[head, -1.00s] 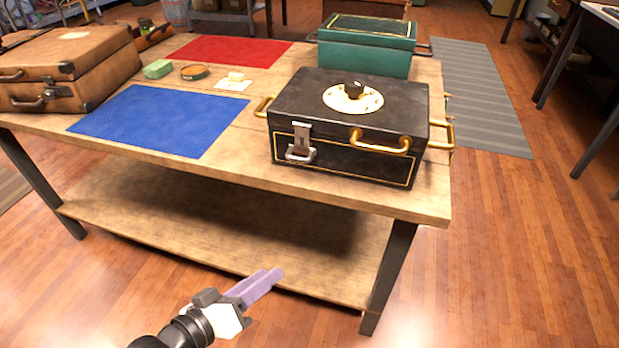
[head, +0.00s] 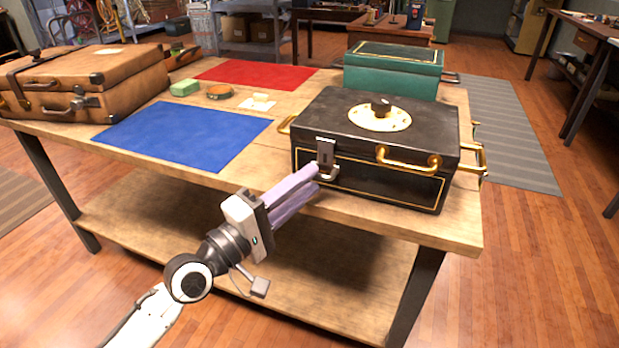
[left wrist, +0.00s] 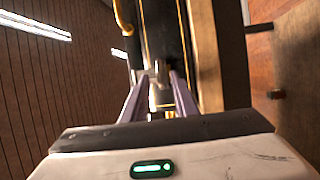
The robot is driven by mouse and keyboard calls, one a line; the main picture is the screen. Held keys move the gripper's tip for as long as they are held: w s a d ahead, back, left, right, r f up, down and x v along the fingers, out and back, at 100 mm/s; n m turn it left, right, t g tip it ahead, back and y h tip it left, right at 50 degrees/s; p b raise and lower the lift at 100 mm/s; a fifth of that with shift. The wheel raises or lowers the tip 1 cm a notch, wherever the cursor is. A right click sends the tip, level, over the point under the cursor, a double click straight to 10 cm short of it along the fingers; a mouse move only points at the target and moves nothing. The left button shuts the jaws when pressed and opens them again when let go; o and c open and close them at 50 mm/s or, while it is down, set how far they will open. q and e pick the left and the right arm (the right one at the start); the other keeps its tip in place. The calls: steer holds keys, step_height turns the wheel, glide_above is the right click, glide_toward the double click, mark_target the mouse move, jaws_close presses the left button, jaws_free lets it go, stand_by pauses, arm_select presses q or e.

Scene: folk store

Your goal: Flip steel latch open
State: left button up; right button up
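The steel latch (head: 326,154) hangs on the front left of the black box (head: 380,185), with a steel loop at its lower end. My left gripper (head: 314,178) has its purple fingers at the lower part of the latch, close to the box front. In the left wrist view, the fingers of the left gripper (left wrist: 160,80) are apart, and the steel latch (left wrist: 158,72) shows between their tips. Whether a finger touches it, I cannot tell. The black lid is down. My right gripper is not in view.
The black box stands at the right end of the wooden table (head: 250,185). A brass handle (head: 408,157) sits right of the latch. A green box (head: 393,72) stands behind. A blue mat (head: 182,134) and brown suitcase (head: 85,85) lie left.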

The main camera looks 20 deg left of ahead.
arm_select(q)
steer(key=shift+x, duration=0.85)
jaws_close()
stand_by(0.8)
